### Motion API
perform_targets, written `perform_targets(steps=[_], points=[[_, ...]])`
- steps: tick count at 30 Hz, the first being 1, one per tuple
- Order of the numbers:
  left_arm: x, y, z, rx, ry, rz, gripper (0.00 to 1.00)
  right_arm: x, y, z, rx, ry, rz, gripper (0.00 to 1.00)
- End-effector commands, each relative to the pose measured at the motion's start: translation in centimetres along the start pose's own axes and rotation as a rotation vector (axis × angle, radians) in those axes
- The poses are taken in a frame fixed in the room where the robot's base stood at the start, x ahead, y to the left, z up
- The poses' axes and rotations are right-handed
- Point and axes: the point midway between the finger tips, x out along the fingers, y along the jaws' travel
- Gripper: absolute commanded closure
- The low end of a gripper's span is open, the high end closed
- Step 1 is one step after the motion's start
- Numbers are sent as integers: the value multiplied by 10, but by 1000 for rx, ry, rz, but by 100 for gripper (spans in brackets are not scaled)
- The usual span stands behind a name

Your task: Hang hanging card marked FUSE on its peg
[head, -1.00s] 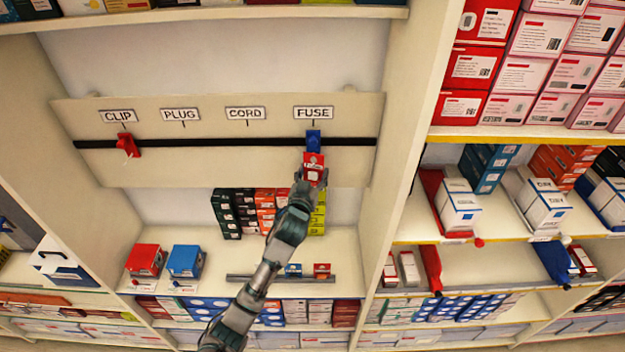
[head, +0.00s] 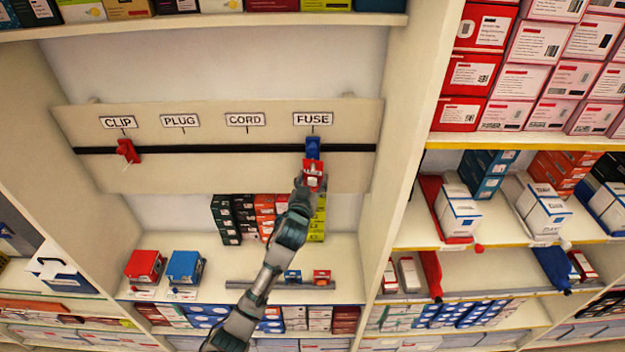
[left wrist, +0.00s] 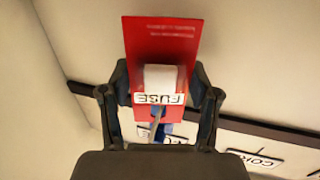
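The red hanging card with a white FUSE label (left wrist: 158,98) is between the fingers of my left gripper (left wrist: 160,100), which is shut on it. In the head view the card (head: 314,168) is at my left gripper (head: 311,182), just below the blue peg (head: 313,148) under the FUSE sign (head: 313,119). Part of the blue peg (left wrist: 160,131) shows behind the card in the left wrist view. I cannot tell whether card and peg touch. The right gripper is not in view.
A red peg (head: 127,150) sits under the CLIP sign (head: 118,122) on the same black rail (head: 220,149). PLUG (head: 180,120) and CORD (head: 245,119) signs have no peg below. A shelf with boxes (head: 145,266) lies below the board.

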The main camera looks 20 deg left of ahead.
Motion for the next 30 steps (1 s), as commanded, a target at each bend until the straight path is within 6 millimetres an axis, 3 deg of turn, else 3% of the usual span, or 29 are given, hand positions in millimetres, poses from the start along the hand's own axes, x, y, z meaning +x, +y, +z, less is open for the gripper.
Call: perform_targets(steps=[1,3,16,30], points=[[0,0,0,0,0,0,24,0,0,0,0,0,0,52],[0,0,0,0,0,0,10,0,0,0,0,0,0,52],[-9,0,0,0,0,0,10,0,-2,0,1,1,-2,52],[-102,0,2,0,-2,0,10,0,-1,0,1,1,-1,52]])
